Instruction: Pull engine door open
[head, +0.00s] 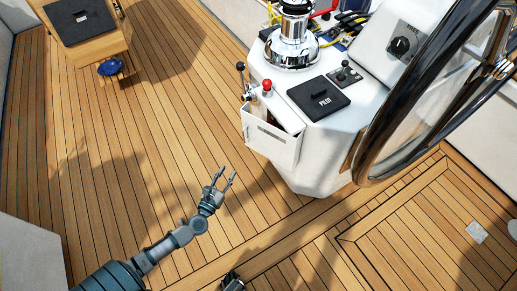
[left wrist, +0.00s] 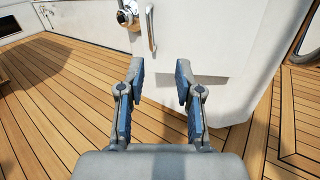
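The white steering console (head: 310,150) stands right of centre in the head view. A white panel (head: 272,148) projects from its left side; I cannot tell for sure whether this is the engine door. In the left wrist view a white panel (left wrist: 205,38) fills the top middle, with a slim upright metal handle (left wrist: 151,27) and a round metal fitting (left wrist: 127,14) left of it. My left gripper (head: 226,174) is open and empty, low in front of the console and apart from it. Its spread fingers (left wrist: 160,80) frame the panel's lower part. A dark part (head: 232,282) at the bottom edge may be my right gripper.
A large dark wheel (head: 440,90) stands right of the console. A red-knobbed lever (head: 267,85) and a black-knobbed lever (head: 240,67) rise above the panel. The plank deck (head: 130,170) is clear on the left.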

